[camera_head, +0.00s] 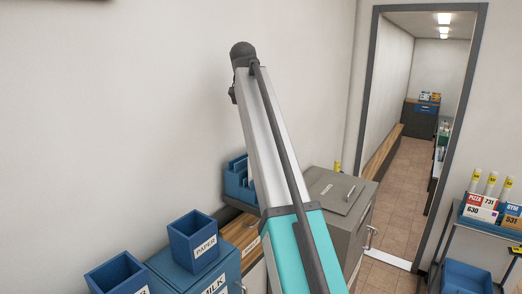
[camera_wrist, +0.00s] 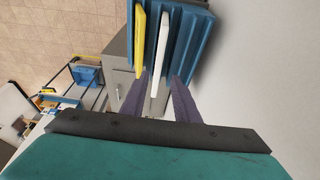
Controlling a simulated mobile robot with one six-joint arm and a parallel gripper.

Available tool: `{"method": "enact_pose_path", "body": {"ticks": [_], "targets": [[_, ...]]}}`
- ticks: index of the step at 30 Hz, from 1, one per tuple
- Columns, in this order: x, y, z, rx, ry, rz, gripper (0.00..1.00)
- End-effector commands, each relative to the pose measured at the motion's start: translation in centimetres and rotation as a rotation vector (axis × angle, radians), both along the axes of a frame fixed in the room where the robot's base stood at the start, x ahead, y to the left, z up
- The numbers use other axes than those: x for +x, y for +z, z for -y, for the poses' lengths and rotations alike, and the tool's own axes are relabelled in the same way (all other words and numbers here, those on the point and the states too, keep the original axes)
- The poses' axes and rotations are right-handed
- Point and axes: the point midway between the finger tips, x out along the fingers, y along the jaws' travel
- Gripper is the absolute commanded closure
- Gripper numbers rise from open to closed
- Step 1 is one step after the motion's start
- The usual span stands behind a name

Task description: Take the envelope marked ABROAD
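In the wrist view a white envelope (camera_wrist: 161,50) stands edge-on in a slot of a blue rack (camera_wrist: 190,42). A yellow envelope (camera_wrist: 138,36) stands to its left in the same rack. I cannot read any marking on either, so I cannot tell which is marked ABROAD. My gripper (camera_wrist: 161,77) is open, with its two fingers apart and the near end of the white envelope between them. In the head view the blue rack (camera_head: 237,181) shows left of my arm, which hides my gripper and the envelopes.
A grey cabinet (camera_head: 358,220) stands right of the rack. Blue bins, one labelled PAPER (camera_head: 194,242), stand at the lower left. A cart (camera_head: 468,238) with number signs stands at the right. The doorway (camera_head: 405,160) opens onto a clear corridor. A wall is close behind the rack.

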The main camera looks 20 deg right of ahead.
Motion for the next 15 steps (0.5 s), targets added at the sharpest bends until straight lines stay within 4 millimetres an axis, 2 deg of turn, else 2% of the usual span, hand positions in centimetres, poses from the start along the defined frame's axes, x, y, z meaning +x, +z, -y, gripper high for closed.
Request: {"method": "enact_pose_path", "body": {"ticks": [15], "targets": [[-0.1,-0.5,1.2,0.0,-0.015,-0.001,0.72]]}}
